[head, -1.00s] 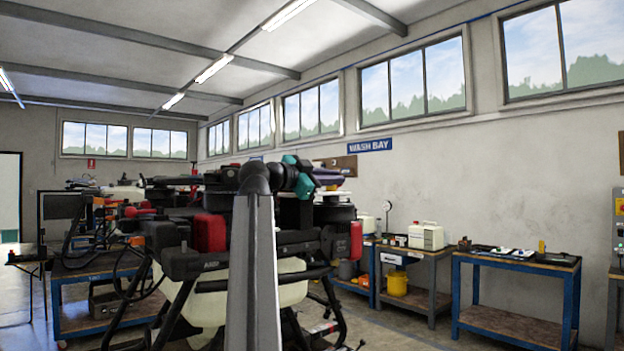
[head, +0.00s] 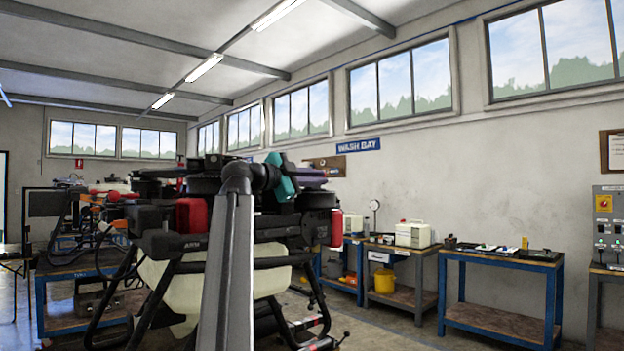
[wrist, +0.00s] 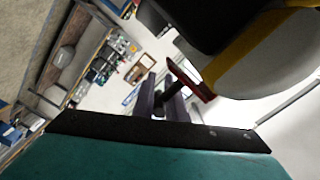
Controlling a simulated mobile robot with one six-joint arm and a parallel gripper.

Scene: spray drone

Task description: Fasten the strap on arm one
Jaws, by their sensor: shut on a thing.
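The spray drone stands in front of me, with a dark body, a white tank (head: 180,285) and black legs. A dark block marked "ARM" (head: 180,243) and a red block (head: 192,216) are on its near side. My gripper (head: 312,177) is above the drone, partly behind my own arm. In the wrist view my gripper's greyish-purple fingers (wrist: 165,104) are close together, at a dark red bar-like piece (wrist: 192,80). I cannot tell whether this piece is the strap. A yellow band (wrist: 245,48) runs beside a white rounded surface, right of the fingers.
A blue-framed bench (head: 500,258) with small items stands to the right. A cluttered blue bench (head: 85,268) stands at left. Floor shows between drone and right benches.

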